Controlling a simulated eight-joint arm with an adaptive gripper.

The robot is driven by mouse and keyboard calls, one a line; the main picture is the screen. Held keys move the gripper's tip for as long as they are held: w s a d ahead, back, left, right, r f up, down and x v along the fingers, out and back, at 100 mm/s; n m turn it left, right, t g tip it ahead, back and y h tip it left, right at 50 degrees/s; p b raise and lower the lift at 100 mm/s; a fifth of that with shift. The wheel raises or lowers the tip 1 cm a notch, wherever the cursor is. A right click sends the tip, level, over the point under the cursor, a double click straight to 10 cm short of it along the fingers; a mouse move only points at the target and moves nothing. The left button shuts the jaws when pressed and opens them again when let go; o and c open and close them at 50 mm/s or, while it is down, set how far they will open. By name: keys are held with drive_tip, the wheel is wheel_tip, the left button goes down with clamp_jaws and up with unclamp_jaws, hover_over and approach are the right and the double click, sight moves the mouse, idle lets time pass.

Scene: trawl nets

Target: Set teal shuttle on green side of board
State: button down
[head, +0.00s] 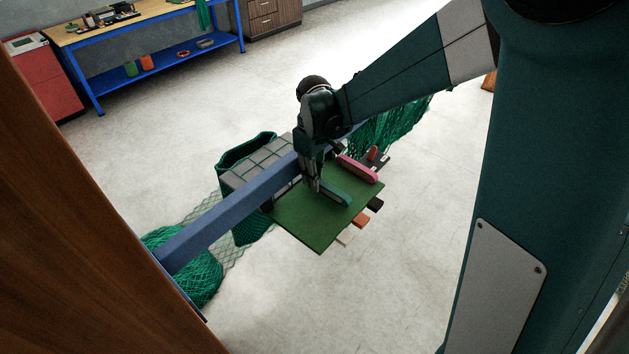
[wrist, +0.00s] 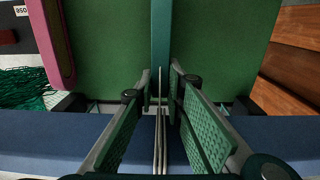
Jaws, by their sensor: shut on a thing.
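The teal shuttle (head: 337,194) is a long narrow bar over the green side of the board (head: 310,225). It looks flat and very close to the green surface; I cannot tell whether it touches. My gripper (head: 313,184) points down and is shut on the shuttle near one end. In the wrist view, the teal shuttle (wrist: 161,40) runs up the middle from between the fingers (wrist: 161,85), with the green surface (wrist: 110,50) on both sides. The fingers hide its near end.
A pink bar (head: 358,170) lies along the board's far right edge, with a red piece (head: 373,153) beyond it. A blue beam (head: 230,210) runs along the board, with a grey gridded surface (head: 255,162) behind. Green netting (head: 185,265) hangs at the left.

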drive_tip(key=shift+f, duration=0.55)
drive_tip(key=shift+f, duration=0.2)
drive_tip(key=c, duration=2.4)
unclamp_jaws()
drive_tip(key=shift+o, duration=0.2)
drive_tip(key=shift+r, duration=0.15)
wheel_tip(320, 180, up, 12)
drive_tip(key=shift+r, duration=0.1)
